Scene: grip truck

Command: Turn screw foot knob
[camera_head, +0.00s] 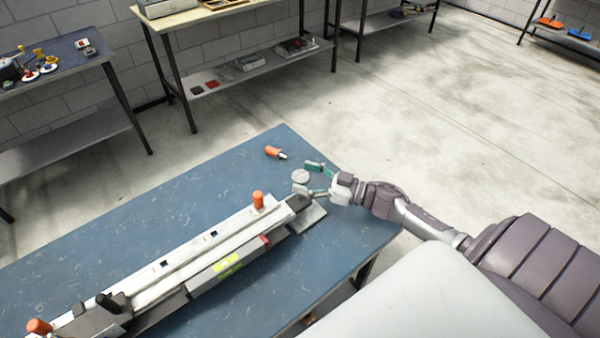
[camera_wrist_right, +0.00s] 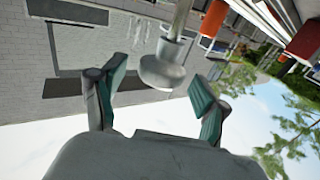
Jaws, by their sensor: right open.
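The screw foot knob (camera_head: 301,176) is a pale grey round disc by the far right end of the long rail device (camera_head: 200,255). In the right wrist view, the knob (camera_wrist_right: 162,72) hangs at the end of a thin metal rod. My right gripper (camera_head: 305,179) reaches in from the right and is open, with one green-padded finger on either side of the knob. In the wrist view, the gripper (camera_wrist_right: 158,82) shows gaps between the knob and both fingers. My left gripper is not in view.
The device lies on a blue table (camera_head: 130,235) and carries orange knobs (camera_head: 258,200) standing up from it. A loose orange-handled piece (camera_head: 273,152) lies beyond the gripper. Shelves and workbenches (camera_head: 240,70) stand along the back wall. The floor at right is clear.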

